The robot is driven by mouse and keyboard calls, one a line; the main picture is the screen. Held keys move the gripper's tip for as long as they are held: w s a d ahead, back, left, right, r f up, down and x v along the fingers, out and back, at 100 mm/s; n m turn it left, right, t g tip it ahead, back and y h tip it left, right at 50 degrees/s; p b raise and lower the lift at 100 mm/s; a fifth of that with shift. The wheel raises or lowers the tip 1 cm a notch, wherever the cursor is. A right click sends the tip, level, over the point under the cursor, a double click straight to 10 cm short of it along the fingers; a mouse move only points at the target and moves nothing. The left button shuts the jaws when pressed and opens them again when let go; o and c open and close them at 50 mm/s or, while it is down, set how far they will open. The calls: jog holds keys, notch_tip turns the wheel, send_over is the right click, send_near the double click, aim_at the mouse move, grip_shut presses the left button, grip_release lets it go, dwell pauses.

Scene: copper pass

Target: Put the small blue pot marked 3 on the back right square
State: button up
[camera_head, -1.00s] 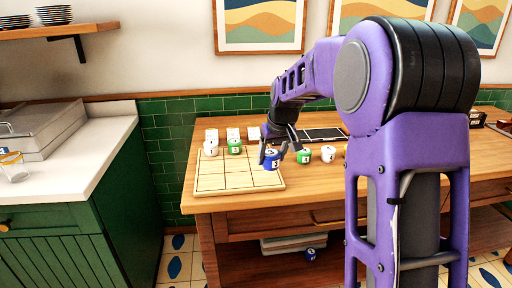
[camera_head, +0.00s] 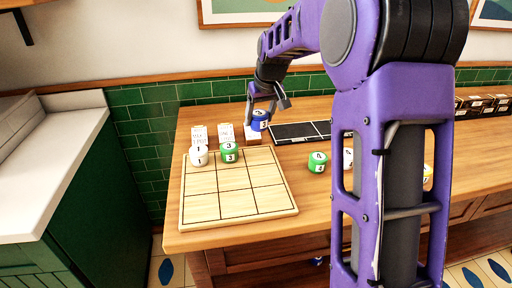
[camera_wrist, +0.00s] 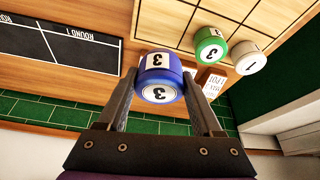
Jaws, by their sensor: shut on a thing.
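The small blue pot marked 3 (camera_head: 260,121) is between the fingers of my gripper (camera_head: 268,104). In the wrist view the fingers clasp the blue pot (camera_wrist: 160,80) from both sides, with a 3 on its top and side. In the head view the pot appears just beyond the back right corner of the wooden grid board (camera_head: 235,203), apparently held in the air; its exact height is unclear. The back right square (camera_head: 259,157) looks empty. A green pot marked 3 (camera_head: 229,152) stands on the back middle square and a white pot marked 1 (camera_head: 199,156) on the back left square.
Small cards (camera_head: 225,132) stand behind the board, one near the held pot. A black board (camera_head: 298,132) lies to the right. A green pot marked 4 (camera_head: 317,162) stands right of the grid. The front squares are clear. My arm hides part of the table's right side.

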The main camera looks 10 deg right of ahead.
notch_tip(320, 180, down, 10)
jog(key=shift+r+b, duration=0.1)
jog(key=shift+b, duration=0.65)
jog(key=o, duration=1.5)
jog(key=shift+f, duration=0.2)
jog(key=shift+r, duration=0.3)
jog(key=p+v, duration=0.1)
jog(key=v, duration=1)
jog(key=shift+s+d+r, duration=0.1)
jog(key=shift+s+r, duration=0.1)
jog(key=shift+r, duration=0.1)
